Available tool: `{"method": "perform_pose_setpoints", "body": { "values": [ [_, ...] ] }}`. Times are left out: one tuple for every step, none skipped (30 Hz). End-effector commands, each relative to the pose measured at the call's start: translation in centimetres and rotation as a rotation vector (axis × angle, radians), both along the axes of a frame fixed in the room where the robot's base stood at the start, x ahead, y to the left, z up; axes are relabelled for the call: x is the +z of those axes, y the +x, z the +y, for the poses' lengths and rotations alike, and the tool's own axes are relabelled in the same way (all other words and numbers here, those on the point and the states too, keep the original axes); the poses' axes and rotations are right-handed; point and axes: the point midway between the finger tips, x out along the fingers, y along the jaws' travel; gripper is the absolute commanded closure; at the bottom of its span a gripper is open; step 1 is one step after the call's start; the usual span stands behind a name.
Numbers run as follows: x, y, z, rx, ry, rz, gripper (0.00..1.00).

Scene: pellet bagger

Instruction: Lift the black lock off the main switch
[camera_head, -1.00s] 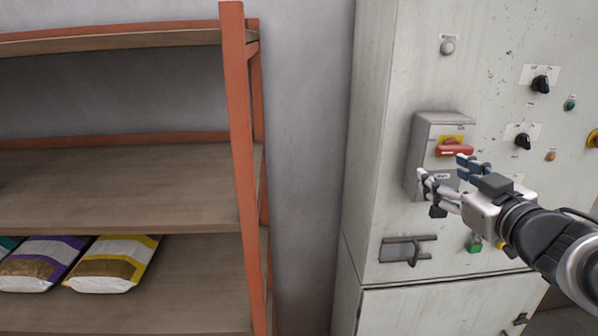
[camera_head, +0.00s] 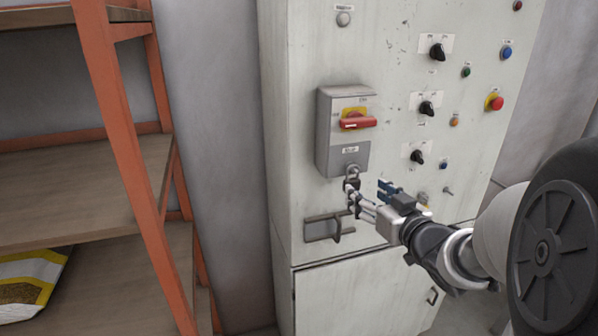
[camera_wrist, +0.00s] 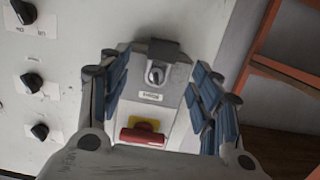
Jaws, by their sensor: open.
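The main switch is a grey box (camera_head: 343,135) on the cabinet with a red handle (camera_head: 358,123) on a yellow plate. The black lock (camera_head: 352,185) hangs by its metal shackle from the box's lower end, partly hidden by a finger in the head view. My gripper (camera_head: 369,196) is open and empty, level with the lock. In the wrist view the picture is upside down: the lock (camera_wrist: 162,48) and shackle lie in the gap between my blue-padded fingers (camera_wrist: 160,80), past their tips. I cannot tell the remaining depth; no contact shows.
The cabinet (camera_head: 300,180) carries black rotary knobs (camera_head: 427,108) and coloured buttons right of the switch. A metal latch (camera_head: 325,228) sits just below the lock. An orange-framed shelf (camera_head: 118,130) stands left, with a bag (camera_head: 30,285) on it.

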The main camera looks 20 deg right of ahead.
Motion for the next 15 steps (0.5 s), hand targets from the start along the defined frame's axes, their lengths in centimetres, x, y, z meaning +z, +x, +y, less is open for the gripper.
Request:
{"method": "perform_pose_setpoints", "body": {
  "values": [
    [-0.2, 0.6, 0.1, 0.002, 0.0, 0.0, 0.42],
    [-0.2, 0.8, 0.1, 0.001, 0.0, 0.001, 0.42],
    [-0.2, 1.0, 0.1, 0.0, 0.0, 0.001, 0.42],
    [-0.2, 1.1, 0.1, 0.0, 0.0, 0.0, 0.42],
    [-0.2, 1.3, 0.1, 0.0, 0.0, 0.0, 0.42],
    [-0.2, 1.6, 0.1, 0.0, -0.001, -0.001, 0.42],
    [-0.2, 1.8, 0.2, 0.001, -0.001, -0.001, 0.42],
    [-0.2, 2.2, 0.2, 0.002, -0.001, -0.001, 0.42],
    [-0.3, 2.8, 0.4, 0.003, -0.001, -0.001, 0.42],
    [-0.3, 3.3, 0.4, 0.003, -0.001, -0.001, 0.42],
    [-0.3, 3.8, 0.5, 0.003, -0.001, -0.001, 0.42],
    [-0.4, 4.4, 0.6, 0.003, 0.0, -0.001, 0.42],
    [-0.4, 4.9, 0.5, 0.002, 0.0, 0.0, 0.42],
    [-0.5, 5.2, 0.5, 0.001, 0.0, 0.0, 0.42],
    [-0.6, 5.7, 0.5, 0.001, 0.0, 0.001, 0.42]
  ]
}}
